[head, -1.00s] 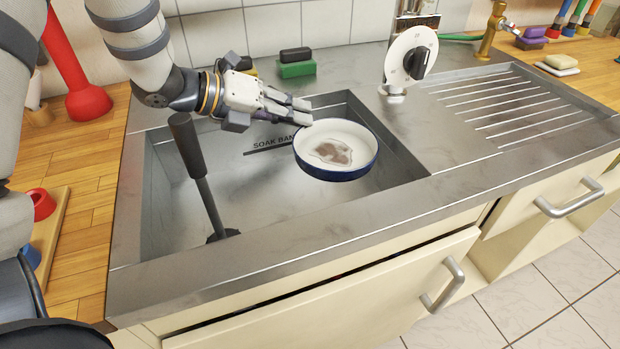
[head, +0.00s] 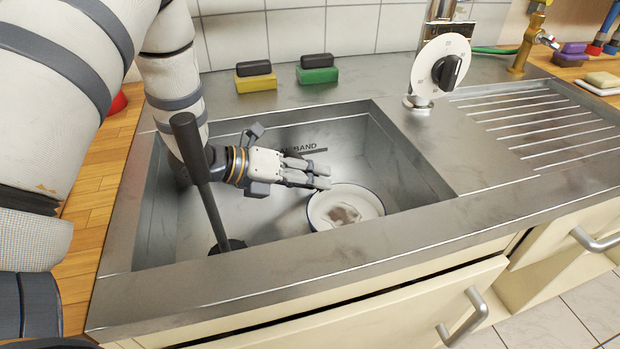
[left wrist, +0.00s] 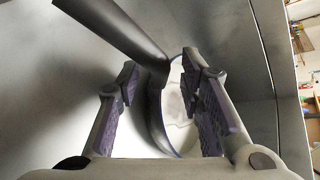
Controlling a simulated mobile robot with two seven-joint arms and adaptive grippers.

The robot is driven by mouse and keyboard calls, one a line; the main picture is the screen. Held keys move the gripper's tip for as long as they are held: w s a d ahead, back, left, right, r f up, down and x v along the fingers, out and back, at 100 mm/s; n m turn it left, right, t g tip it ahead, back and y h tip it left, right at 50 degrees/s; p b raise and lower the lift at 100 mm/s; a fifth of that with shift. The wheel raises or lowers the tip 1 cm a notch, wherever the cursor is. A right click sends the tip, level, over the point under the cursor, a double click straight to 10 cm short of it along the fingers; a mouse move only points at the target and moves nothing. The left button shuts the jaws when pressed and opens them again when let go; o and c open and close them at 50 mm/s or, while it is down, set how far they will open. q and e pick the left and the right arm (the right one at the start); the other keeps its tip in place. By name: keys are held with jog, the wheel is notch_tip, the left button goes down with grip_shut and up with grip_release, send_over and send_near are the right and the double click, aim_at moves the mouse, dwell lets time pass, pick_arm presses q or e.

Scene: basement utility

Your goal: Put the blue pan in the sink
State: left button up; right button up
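The blue pan (head: 360,209), white inside with a dark blue outside, sits low in the metal sink (head: 270,215), toward its right front corner. It appears to rest on the sink floor. A grey-brown patch shows inside it. My left gripper (head: 318,176) is in the sink at the pan's back left rim. In the left wrist view its fingers (left wrist: 165,95) are apart, with the pan's rim (left wrist: 155,125) between them and a gap on each side. A dark rod crosses there at upper left; I cannot tell whether it is the pan's handle. My right gripper is out of view.
A black-gripped upright rod (head: 205,185) stands in the sink, close to my left wrist. Yellow (head: 254,82) and green (head: 317,75) sponges lie behind the sink. A white dial (head: 440,65) stands at the back right. The ribbed drainer (head: 540,125) is clear.

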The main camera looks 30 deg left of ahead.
pick_arm(q)
jog(key=p+v, duration=0.2)
jog(key=v, duration=1)
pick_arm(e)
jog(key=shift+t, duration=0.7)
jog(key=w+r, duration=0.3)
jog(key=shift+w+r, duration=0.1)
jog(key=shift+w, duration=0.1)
